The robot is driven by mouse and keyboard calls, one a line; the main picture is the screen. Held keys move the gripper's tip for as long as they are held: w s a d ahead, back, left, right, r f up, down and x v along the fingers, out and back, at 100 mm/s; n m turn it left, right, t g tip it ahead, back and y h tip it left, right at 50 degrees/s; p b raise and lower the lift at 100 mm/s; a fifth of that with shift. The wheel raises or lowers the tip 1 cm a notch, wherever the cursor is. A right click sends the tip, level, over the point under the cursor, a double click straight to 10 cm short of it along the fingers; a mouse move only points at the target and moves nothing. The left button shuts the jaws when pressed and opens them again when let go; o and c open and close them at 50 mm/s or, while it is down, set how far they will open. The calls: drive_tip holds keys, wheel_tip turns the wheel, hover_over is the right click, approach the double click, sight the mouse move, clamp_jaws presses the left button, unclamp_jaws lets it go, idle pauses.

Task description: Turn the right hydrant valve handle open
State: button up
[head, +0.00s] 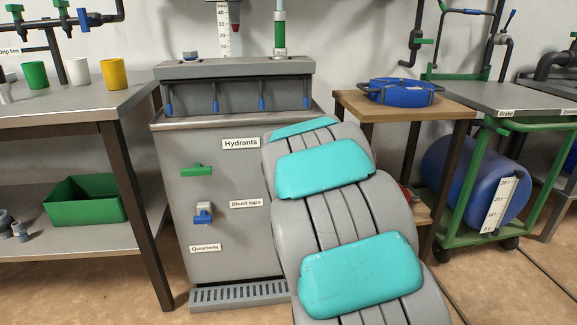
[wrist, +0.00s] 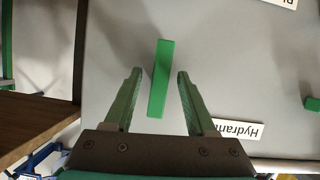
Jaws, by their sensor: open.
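The right hydrant valve handle (wrist: 160,85) is a green bar on the grey cabinet front in the wrist view. It runs nearly up and down in that picture, slightly tilted. My gripper (wrist: 159,73) is open, with one green finger on each side of the handle and a gap on both sides. In the head view my turquoise-and-grey arm hides this handle and the gripper. The other green hydrant handle (head: 197,170) lies level on the cabinet's left part; its end also shows at the right edge of the wrist view (wrist: 313,103).
The grey cabinet (head: 225,220) bears a "Hydrants" label (head: 241,143) and a blue bleed tap (head: 203,213). A wooden table (head: 420,103) with a blue round part (head: 402,92) stands close on the right. A workbench (head: 75,105) with cups stands on the left.

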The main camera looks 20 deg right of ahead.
drive_tip(key=v, duration=0.6)
drive_tip(key=shift+s, duration=0.3)
drive_tip(key=shift+a+r, duration=0.1)
drive_tip(key=shift+a, duration=0.05)
drive_tip(key=s+a+n+g+y+p, duration=0.1)
drive_tip(key=s+a+g+p, duration=0.2)
drive_tip(key=s, duration=1.2)
drive_tip(key=s+a+f+g+y+p, duration=0.1)
drive_tip(key=s+a+g+p, duration=0.2)
drive_tip(key=s+a+g, duration=0.4)
drive_tip(key=s+a+f+n+g+y+p, duration=0.1)
drive_tip(key=s+a, duration=0.7)
drive_tip(key=s, duration=1.5)
drive_tip(key=g+y+p, duration=0.1)
drive_tip(key=g+p, duration=0.1)
drive_tip(key=g, duration=0.1)
drive_tip(key=shift+n+g, duration=0.3)
drive_tip(key=shift+g, duration=0.1)
drive_tip(key=shift+s+a, duration=0.1)
drive_tip(key=shift+a, duration=0.05)
